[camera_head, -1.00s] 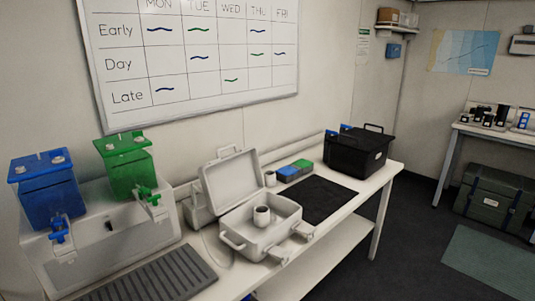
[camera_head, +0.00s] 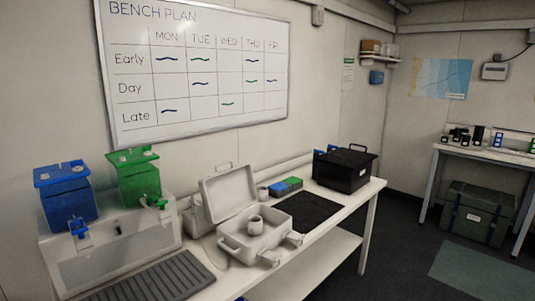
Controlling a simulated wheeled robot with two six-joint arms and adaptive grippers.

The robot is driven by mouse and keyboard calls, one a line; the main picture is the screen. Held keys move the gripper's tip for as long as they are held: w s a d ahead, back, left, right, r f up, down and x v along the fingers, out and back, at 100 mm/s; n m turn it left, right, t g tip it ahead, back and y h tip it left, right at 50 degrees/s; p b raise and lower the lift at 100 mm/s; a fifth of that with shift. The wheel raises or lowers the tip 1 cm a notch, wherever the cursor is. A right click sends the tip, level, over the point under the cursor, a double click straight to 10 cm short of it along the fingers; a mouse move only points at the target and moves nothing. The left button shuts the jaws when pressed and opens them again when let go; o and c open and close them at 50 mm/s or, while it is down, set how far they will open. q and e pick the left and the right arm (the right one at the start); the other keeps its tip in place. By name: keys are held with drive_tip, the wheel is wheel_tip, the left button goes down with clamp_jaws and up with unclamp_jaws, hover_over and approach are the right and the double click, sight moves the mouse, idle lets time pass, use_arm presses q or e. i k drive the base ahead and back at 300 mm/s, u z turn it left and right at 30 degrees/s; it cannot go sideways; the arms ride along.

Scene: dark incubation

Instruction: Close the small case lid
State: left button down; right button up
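The small white case (camera_head: 258,247) stands open on the bench. Its lid (camera_head: 230,193) is raised and leans back toward the wall, with a handle on its top edge. A small white cup-like vessel (camera_head: 255,225) stands inside the case's base. Latches show on the base's right and front side, and a handle on its left front. Neither of my grippers is in the head view.
The white bench (camera_head: 362,193) holds a black mat (camera_head: 307,212), a black box (camera_head: 345,169), and blue and green blocks (camera_head: 286,187) behind the case. Left are a blue tank (camera_head: 65,195), a green tank (camera_head: 134,175) and a dark ribbed mat (camera_head: 153,279).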

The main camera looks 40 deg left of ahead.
sight(225, 193)
drive_tip(key=z, duration=0.3)
drive_tip(key=i, duration=2.4)
drive_tip(key=u, duration=1.7)
drive_tip(key=i, duration=0.75)
drive_tip(key=u, duration=0.65)
